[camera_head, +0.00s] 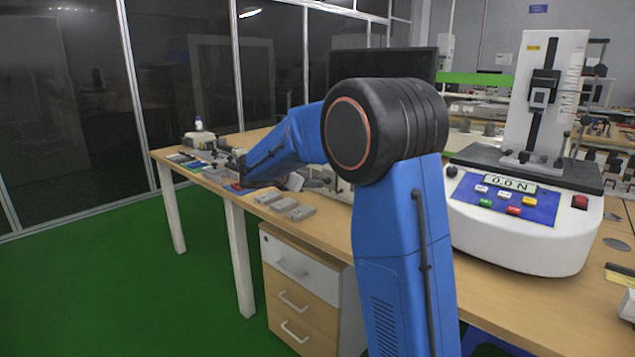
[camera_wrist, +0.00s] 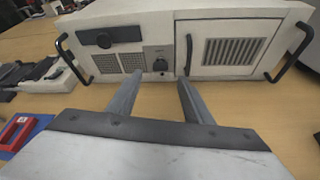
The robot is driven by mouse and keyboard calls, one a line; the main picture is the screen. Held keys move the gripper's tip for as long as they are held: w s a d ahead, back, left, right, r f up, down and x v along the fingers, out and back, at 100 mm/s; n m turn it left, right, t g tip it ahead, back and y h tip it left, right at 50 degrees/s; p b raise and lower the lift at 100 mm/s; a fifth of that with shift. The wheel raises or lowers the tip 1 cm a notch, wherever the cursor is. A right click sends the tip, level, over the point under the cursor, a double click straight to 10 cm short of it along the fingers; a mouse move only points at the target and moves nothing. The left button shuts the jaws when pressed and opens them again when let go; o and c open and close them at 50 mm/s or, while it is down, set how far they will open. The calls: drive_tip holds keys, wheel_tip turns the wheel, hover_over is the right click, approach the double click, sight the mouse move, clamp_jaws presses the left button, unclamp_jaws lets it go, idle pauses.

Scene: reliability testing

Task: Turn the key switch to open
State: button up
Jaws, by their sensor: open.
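In the wrist view, a light grey equipment box stands on the wooden table with its front panel (camera_wrist: 215,28) facing my gripper. A small dark knob-like key switch (camera_wrist: 160,65) sits low in the middle of the panel, with a small label above it. My gripper (camera_wrist: 161,78) is open, its two fingers pointing at the panel, one on each side of the switch in the picture. Nothing is between the fingers. I cannot tell how far the tips are from the switch. In the head view, my arm hides the box and the gripper is not clearly visible.
Black handles (camera_wrist: 70,60) and vent grilles are on the box front. A red device (camera_wrist: 16,132) lies at the left. In the head view, grey pieces (camera_head: 284,207) lie along the table edge, and a white tester (camera_head: 520,225) stands at the right.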

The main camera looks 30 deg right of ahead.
drive_tip(key=v, duration=1)
drive_tip(key=s+d+f+m+g+y, duration=0.1)
drive_tip(key=s+f+m+y, duration=0.15)
drive_tip(key=s, duration=0.55)
drive_tip(key=s+f+m+g+y, duration=0.1)
drive_tip(key=s+m, duration=0.3)
drive_tip(key=s, duration=0.5)
drive_tip(key=s+d+f+m+y, duration=0.1)
drive_tip(key=s+m+y, duration=0.15)
drive_tip(key=s, duration=0.55)
drive_tip(key=s+a+f+m+y, duration=0.3)
drive_tip(key=s+a+f+m, duration=0.1)
drive_tip(key=s, duration=0.6)
drive_tip(key=s+a+f+m+t+y, duration=0.1)
drive_tip(key=s+a+f+m+y, duration=0.2)
drive_tip(key=s, duration=0.7)
wheel_tip(320, 180, down, 2)
drive_tip(key=a+m, duration=0.2)
drive_tip(key=m, duration=0.2)
drive_tip(key=shift+f, duration=0.25)
drive_tip(key=shift+s+a, duration=0.1)
drive_tip(key=shift+a, duration=0.05)
drive_tip(key=shift+c, duration=0.3)
